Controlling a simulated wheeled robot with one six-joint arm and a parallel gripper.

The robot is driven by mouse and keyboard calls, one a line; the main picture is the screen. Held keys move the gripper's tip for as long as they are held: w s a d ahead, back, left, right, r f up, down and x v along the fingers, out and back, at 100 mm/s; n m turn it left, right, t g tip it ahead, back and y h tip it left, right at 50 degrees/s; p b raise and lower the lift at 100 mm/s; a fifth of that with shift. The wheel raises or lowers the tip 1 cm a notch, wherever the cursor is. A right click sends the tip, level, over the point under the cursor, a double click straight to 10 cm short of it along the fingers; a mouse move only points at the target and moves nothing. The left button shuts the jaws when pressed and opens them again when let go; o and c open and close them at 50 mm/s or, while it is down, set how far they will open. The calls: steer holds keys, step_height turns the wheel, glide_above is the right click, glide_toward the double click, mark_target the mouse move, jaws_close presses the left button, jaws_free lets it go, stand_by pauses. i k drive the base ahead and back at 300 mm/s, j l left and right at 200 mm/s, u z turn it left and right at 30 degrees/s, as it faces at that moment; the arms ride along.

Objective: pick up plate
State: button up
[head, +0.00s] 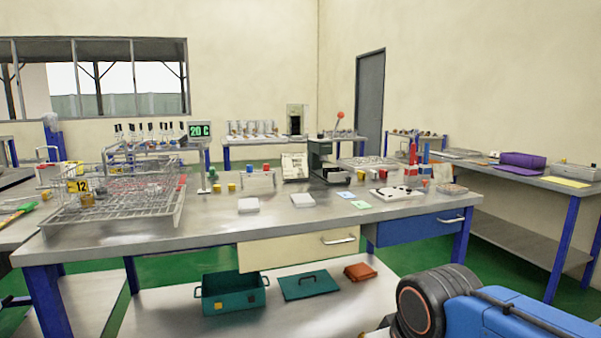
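It is unclear which item is the plate. A flat white plate-like piece with dark marks (397,193) lies on the right part of the metal workbench (215,228). Two small white square pieces, one left (248,205) and one right (302,200), lie near the bench's front middle. All of them rest on the bench with nothing holding them. Part of my own blue and black body shows at the bottom right. My gripper is not in view.
A black device (330,175) and small coloured blocks stand behind. A cream drawer (300,248) and a blue drawer (420,228) are shut.

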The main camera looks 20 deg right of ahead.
mark_target(299, 200)
steer(key=z, duration=0.35)
steer(key=j+z, duration=0.45)
steer(key=j, duration=0.2)
steer(key=j+z, duration=0.5)
steer(key=j, duration=0.2)
steer(key=k+j, duration=0.1)
steer(key=j, duration=0.4)
steer(key=j+z, duration=0.1)
steer(key=j, duration=0.4)
steer(key=k+j, duration=0.15)
steer(key=j, duration=0.35)
steer(key=k+j, duration=0.1)
steer(key=j, duration=0.35)
steer(key=k+j+z, duration=0.1)
steer(key=j, duration=0.4)
